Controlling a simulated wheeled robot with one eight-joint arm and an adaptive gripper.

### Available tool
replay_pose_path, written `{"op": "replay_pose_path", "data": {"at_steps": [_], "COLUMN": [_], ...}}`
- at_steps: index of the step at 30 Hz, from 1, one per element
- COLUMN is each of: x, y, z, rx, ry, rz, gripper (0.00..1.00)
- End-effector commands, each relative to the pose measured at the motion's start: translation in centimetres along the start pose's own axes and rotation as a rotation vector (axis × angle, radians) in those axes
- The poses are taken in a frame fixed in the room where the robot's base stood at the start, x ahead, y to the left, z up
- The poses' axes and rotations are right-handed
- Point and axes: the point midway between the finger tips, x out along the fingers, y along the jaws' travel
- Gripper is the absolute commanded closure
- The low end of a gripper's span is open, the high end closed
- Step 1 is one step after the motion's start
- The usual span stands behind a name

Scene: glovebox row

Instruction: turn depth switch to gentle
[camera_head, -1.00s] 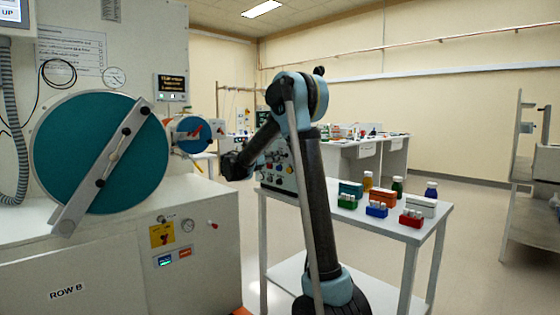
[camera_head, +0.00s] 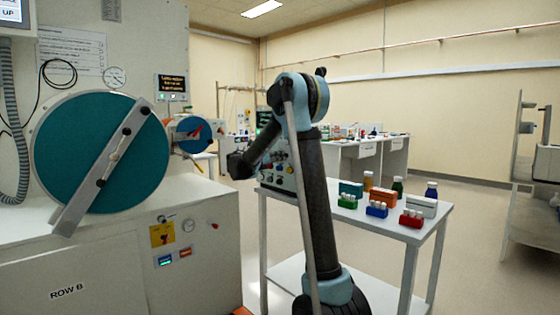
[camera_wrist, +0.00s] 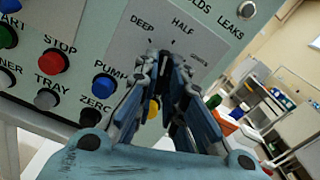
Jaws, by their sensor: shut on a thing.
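The depth switch sits on the grey control panel (camera_wrist: 100,28) under the printed labels DEEP, HALF and a third label at the right that is hard to read. My gripper (camera_wrist: 167,60) is shut at the switch, its fingertips just below HALF. The fingers cover the knob, so I cannot tell which label it points to. In the head view the same panel (camera_head: 281,178) is partly hidden behind my arm, and the fingertips cannot be made out.
Red, blue, black and yellow buttons, including STOP (camera_wrist: 54,61) and PUMP (camera_wrist: 104,86), lie left of and below my fingers. A white cart (camera_head: 410,228) with vial racks and bottles stands right of the arm. The glovebox (camera_head: 190,235) is at left; open floor lies at right.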

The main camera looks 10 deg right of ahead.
Motion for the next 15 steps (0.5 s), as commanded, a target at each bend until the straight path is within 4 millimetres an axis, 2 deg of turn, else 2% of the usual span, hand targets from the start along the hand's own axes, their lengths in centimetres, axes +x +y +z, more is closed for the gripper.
{"op": "replay_pose_path", "data": {"at_steps": [7,15], "x": [-0.50,-0.73], "y": [0.30,0.46], "z": [0.00,0.05], "rx": [0.078,0.270], "ry": [0.002,0.001], "rz": [0.002,0.005], "gripper": [1.00,1.00]}}
